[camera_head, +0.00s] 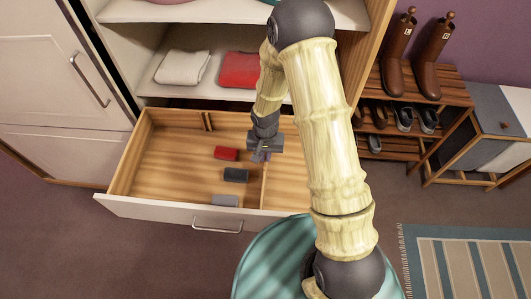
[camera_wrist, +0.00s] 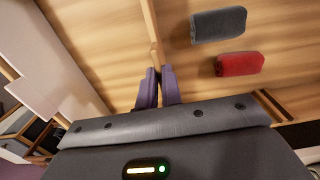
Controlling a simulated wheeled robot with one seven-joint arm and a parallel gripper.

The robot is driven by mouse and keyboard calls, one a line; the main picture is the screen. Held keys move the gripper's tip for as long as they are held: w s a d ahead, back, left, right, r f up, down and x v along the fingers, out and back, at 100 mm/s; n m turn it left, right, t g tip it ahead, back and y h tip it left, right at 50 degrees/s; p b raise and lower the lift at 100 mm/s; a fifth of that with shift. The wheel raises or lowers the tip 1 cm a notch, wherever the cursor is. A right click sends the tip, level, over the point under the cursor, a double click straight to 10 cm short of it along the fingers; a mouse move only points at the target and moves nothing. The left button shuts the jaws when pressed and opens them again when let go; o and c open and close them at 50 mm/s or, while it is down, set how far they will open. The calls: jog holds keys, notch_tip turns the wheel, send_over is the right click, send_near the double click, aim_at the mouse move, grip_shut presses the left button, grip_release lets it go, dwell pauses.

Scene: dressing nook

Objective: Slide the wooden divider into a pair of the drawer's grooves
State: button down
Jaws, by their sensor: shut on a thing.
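The wooden divider (camera_head: 263,184) is a thin light strip inside the open drawer (camera_head: 150,165), running front to back. My gripper (camera_head: 261,155) is over the drawer's right part, beside my arm. In the wrist view its two purple fingers (camera_wrist: 158,75) are shut on the divider (camera_wrist: 152,28), which runs up and away from between them. A pair of groove strips (camera_head: 208,121) shows on the drawer's back wall, left of the divider. My arm hides the drawer's right end. I cannot tell whether the divider's ends sit in any grooves.
Left of the divider lie a red bundle (camera_head: 226,153), a dark grey bundle (camera_head: 236,175) and a lighter grey one (camera_head: 225,200). The drawer's far left floor is bare. A shelf (camera_head: 205,91) with folded cloths is above the back. A teal round seat (camera_head: 268,262) stands in front.

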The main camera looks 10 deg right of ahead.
jog(key=shift+f, duration=0.2)
jog(key=c, duration=1.5)
grip_release()
jog(key=shift+r, duration=0.1)
jog(key=shift+r, duration=0.6)
notch_tip(320, 180, up, 16)
jog(key=b, duration=0.1)
jog(key=s+d+r+n+t, duration=0.2)
jog(key=s+d, duration=0.7)
jog(key=s, duration=0.2)
jog(key=shift+d+r+t, duration=0.3)
jog(key=shift+r, duration=0.1)
